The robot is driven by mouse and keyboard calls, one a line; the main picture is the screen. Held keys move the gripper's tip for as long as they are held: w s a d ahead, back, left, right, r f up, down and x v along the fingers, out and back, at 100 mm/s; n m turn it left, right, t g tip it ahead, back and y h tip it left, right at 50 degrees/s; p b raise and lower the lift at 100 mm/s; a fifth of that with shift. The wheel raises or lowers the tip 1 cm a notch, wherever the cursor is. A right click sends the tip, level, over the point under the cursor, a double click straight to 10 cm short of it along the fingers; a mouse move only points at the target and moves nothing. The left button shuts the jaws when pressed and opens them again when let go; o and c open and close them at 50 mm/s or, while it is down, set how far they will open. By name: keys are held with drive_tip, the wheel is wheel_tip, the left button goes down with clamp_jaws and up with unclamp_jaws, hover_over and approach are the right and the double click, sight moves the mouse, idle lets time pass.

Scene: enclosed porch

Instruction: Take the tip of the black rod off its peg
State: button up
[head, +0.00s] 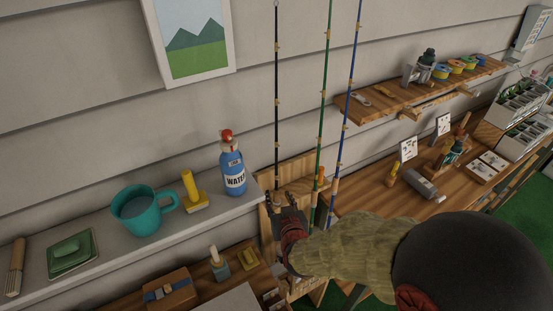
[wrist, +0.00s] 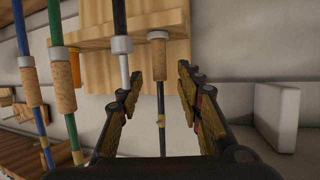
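The black rod (head: 277,100) stands upright against the wall, left of the green rod (head: 323,110) and blue rod (head: 347,110). Its upper end runs to the top edge of the head view; no peg is clear there. My gripper (head: 285,200) is low by the black rod's lower part, which it partly hides. In the wrist view my gripper (wrist: 162,75) is open, fingers spread. The black rod (wrist: 160,105), with its cork handle (wrist: 158,65), shows between the fingers and apart from them. Whether it lies within reach of the fingers I cannot tell.
A grey ledge (head: 90,260) on the left holds a teal mug (head: 138,211), a yellow block (head: 192,192) and a water bottle (head: 232,168). A wooden shelf (head: 385,115) is right of the rods. A picture (head: 190,45) hangs upper left. The wall around the black rod's upper length is clear.

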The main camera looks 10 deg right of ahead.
sight(277, 195)
drive_tip(key=x, duration=0.4)
drive_tip(key=shift+w+f, duration=0.25)
drive_tip(key=shift+f, duration=0.25)
drive_tip(key=shift+r, duration=0.1)
drive_tip(key=shift+c, duration=0.4)
drive_tip(key=c, duration=0.7)
clamp_jaws()
